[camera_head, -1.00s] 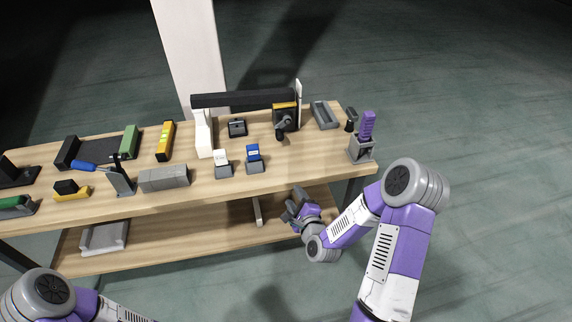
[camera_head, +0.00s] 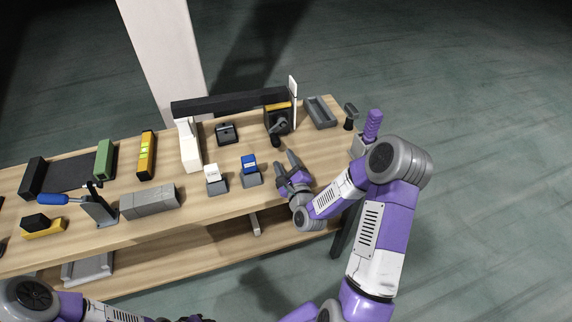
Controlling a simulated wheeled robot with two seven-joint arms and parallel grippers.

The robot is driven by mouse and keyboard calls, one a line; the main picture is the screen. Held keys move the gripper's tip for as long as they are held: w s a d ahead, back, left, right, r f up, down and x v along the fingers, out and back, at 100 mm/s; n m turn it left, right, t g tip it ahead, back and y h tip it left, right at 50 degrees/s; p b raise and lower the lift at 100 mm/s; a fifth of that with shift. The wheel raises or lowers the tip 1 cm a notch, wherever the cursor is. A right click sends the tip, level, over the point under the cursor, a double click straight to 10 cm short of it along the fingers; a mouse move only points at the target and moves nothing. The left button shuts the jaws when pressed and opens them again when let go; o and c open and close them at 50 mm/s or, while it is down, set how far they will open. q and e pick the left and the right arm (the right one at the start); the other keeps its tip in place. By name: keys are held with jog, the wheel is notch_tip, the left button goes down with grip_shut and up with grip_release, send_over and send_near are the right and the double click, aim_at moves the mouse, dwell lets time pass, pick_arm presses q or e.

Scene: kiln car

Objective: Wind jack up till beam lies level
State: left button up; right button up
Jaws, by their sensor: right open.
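The dark beam (camera_head: 225,103) spans from a white stand (camera_head: 190,148) on the left to the jack (camera_head: 279,118) on the right. The jack is a black block with a yellow top. Its dark crank (camera_head: 275,138) faces the front of the bench. I cannot tell from this angle whether the beam lies level. My right gripper (camera_head: 286,161) is open and empty over the bench's front part, below the crank in the picture and apart from it. Of my left arm, the forearm shows at the bottom left; its gripper is mostly cut off by the bottom edge (camera_head: 195,319).
A white upright plate (camera_head: 294,103) stands beside the jack. Small blocks with a blue top (camera_head: 250,170) and a white top (camera_head: 215,180) sit left of my right gripper. A yellow level (camera_head: 147,155) lies left.

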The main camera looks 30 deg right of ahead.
aim_at(278, 146)
jog(key=p+x, duration=0.1)
jog(key=x, duration=0.5)
jog(key=shift+w, duration=0.25)
jog(key=shift+w+b, duration=0.2)
jog(key=shift+b, duration=0.15)
dwell(0.3)
jog(key=shift+b, duration=0.35)
jog(key=shift+c, duration=0.5)
grip_shut()
